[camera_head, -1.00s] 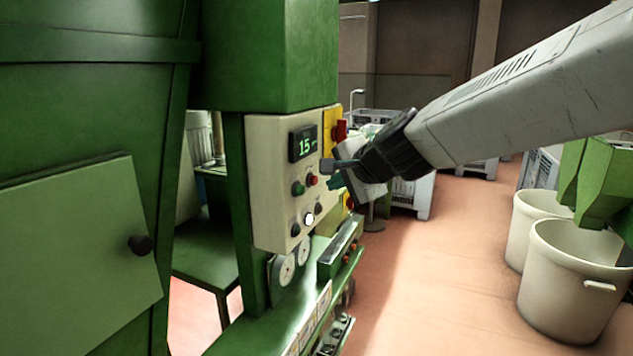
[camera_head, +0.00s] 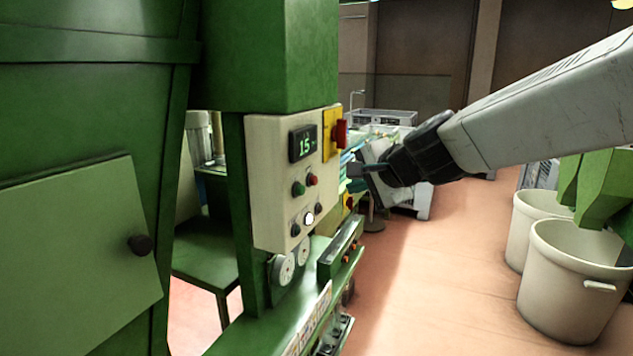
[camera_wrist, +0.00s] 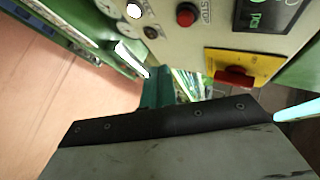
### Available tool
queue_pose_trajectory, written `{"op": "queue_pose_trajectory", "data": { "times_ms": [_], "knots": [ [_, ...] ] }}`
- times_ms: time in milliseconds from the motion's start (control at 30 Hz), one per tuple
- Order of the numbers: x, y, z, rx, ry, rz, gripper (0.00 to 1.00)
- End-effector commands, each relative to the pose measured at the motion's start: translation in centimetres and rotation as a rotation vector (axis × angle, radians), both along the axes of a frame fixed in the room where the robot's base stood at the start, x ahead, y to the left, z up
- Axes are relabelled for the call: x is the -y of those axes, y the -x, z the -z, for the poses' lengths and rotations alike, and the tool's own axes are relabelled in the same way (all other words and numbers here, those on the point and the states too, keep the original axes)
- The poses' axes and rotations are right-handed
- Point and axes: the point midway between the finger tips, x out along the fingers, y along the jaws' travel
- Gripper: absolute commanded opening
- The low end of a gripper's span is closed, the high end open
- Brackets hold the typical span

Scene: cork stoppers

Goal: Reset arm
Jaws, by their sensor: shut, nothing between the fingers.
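My gripper (camera_head: 356,170) is at the end of my arm, just right of the control panel (camera_head: 262,190) in the head view. Its fingers are shut with nothing between them, and a gap shows between them and the panel. The panel is cream with a lit display reading about 15, a green button (camera_head: 298,188), a red button (camera_head: 312,180) and a lit white button (camera_head: 309,218). In the wrist view, my gripper's teal finger (camera_wrist: 158,90) points toward the panel (camera_wrist: 225,32), with the red button (camera_wrist: 186,14) near the top.
A red switch on a yellow plate (camera_head: 328,143) sits at the panel's right edge, close to my gripper. A green machine (camera_head: 90,120) fills the left. Cream bins (camera_head: 565,290) stand at the right and grey crates (camera_head: 385,118) behind. The floor between is clear.

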Motion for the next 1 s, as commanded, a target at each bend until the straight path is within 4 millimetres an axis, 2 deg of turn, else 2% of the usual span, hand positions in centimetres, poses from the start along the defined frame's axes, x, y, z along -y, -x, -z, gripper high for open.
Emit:
{"op": "queue_pose_trajectory", "data": {
  "times_ms": [133, 200, 267, 367, 467, 567, 700, 800, 900, 1000],
  "knots": [
    [-0.2, 0.2, 0.1, -0.002, 0.005, -0.016, 0.0],
    [-0.6, 0.9, 0.7, -0.015, 0.032, -0.071, 0.0],
    [-0.9, 2.4, 2.2, -0.043, 0.083, -0.152, 0.0],
    [-0.2, 6.9, 4.5, -0.092, 0.21, -0.339, 0.0],
    [3.0, 12.4, 6.3, -0.144, 0.363, -0.517, 0.0],
    [7.4, 17.9, 7.8, -0.211, 0.515, -0.657, 0.0],
    [14.7, 25.4, 9.4, -0.33, 0.721, -0.783, 0.0],
    [19.2, 29.8, 10.0, -0.411, 0.839, -0.809, 0.0],
    [22.0, 32.5, 10.2, -0.453, 0.908, -0.786, 0.0],
    [23.2, 33.4, 10.0, -0.443, 0.93, -0.739, 0.0]
  ]
}}
